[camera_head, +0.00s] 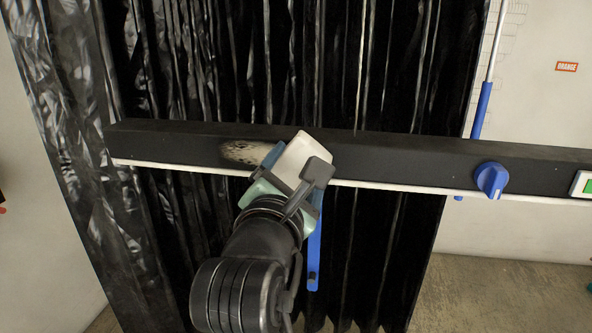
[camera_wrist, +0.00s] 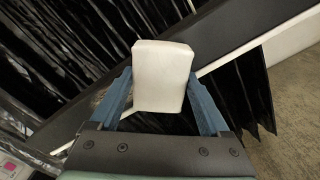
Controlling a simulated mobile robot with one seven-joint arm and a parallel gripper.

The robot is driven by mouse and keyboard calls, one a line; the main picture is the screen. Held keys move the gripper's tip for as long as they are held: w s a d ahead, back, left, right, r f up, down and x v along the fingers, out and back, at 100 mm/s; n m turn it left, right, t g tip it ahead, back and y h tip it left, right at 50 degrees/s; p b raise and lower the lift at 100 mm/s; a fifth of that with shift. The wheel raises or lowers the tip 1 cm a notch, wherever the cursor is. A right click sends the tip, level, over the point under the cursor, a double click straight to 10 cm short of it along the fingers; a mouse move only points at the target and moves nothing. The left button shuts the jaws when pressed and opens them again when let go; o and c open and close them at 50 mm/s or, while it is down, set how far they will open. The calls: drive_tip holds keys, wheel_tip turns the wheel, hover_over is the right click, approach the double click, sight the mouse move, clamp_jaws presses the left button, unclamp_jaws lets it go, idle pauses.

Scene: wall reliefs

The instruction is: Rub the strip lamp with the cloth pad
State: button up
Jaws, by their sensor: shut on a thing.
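The cloth pad (camera_head: 304,153) is a white block held between the blue fingers of my gripper (camera_head: 296,168). In the wrist view the pad (camera_wrist: 162,78) stands out past the fingertips of my gripper (camera_wrist: 160,92). The strip lamp (camera_head: 400,188) appears to be the thin white strip along the lower edge of a long dark bar (camera_head: 420,155). The gripper and pad cover part of the strip and bar. A pale, speckled smudge (camera_head: 238,152) marks the bar just left of the pad. I cannot tell whether the pad touches the bar.
A blue knob (camera_head: 490,179) and a green-and-white panel (camera_head: 584,184) sit on the bar at right. A blue piece (camera_head: 314,250) hangs below my gripper. A blue-handled rod (camera_head: 483,105) stands behind the bar. Black curtain-like sheeting (camera_head: 400,70) fills the background.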

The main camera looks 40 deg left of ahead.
sight(253, 154)
drive_tip(key=shift+a, duration=0.1)
drive_tip(key=shift+s+a+p, duration=0.5)
drive_tip(key=shift+s+a, duration=0.65)
drive_tip(key=shift+a, duration=0.8)
drive_tip(key=shift+s+a+p, duration=0.55)
drive_tip(key=shift+s+a, duration=0.65)
drive_tip(key=shift+a, duration=0.7)
drive_tip(key=shift+s+a+p, duration=0.5)
drive_tip(key=shift+s+a, duration=0.65)
drive_tip(key=shift+a, duration=0.8)
drive_tip(key=shift+r, duration=0.1)
drive_tip(key=shift+w+d+p, duration=0.1)
drive_tip(key=shift+p, duration=0.2)
